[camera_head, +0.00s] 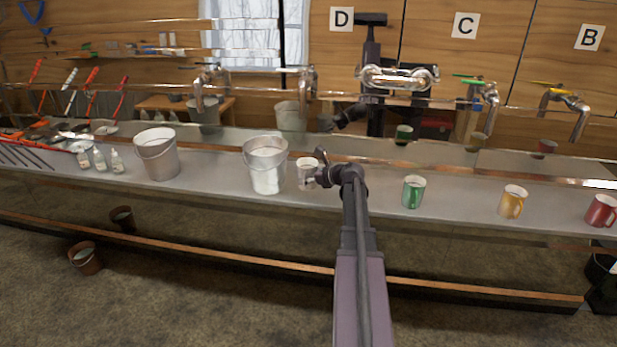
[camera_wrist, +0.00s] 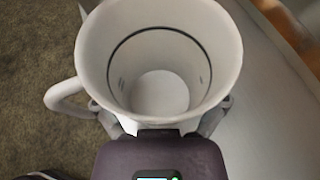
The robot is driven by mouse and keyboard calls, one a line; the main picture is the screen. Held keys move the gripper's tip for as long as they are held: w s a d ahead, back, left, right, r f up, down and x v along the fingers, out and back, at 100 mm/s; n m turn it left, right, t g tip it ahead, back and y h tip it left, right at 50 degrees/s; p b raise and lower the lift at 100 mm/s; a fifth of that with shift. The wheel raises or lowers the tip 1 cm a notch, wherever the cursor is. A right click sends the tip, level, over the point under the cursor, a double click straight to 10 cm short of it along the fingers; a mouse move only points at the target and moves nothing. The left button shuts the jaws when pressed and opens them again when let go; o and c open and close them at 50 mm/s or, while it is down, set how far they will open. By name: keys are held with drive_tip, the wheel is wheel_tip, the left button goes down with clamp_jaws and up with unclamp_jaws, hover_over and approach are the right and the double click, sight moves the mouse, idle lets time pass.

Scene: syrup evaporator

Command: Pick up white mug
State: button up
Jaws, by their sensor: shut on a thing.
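The white mug (camera_head: 306,173) stands upright on the metal ledge in the head view, just right of a metal bucket. In the wrist view the mug (camera_wrist: 165,28) fills the middle, with its open top towards the camera, an empty inside and its handle at the left. My gripper (camera_head: 322,170) reaches the mug from its right side. In the wrist view my gripper's fingers (camera_wrist: 164,118) lie on both sides of the mug, shut on its body. The fingertips are partly hidden by the mug. I cannot tell whether the mug still touches the ledge.
The metal bucket (camera_head: 265,165) stands close to the left of the mug, and another bucket (camera_head: 157,154) is farther left. A green mug (camera_head: 413,191), a yellow mug (camera_head: 512,202) and a red mug (camera_head: 601,210) stand to the right on the ledge (camera_head: 460,203). Taps hang above.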

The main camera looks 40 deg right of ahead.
drive_tip(key=s+a+r+p, duration=0.1)
drive_tip(key=s+a+r, duration=0.1)
drive_tip(key=s, duration=1.3)
drive_tip(key=shift+s+a, duration=0.35)
drive_tip(key=shift+a, duration=0.2)
drive_tip(key=shift+a, duration=0.1)
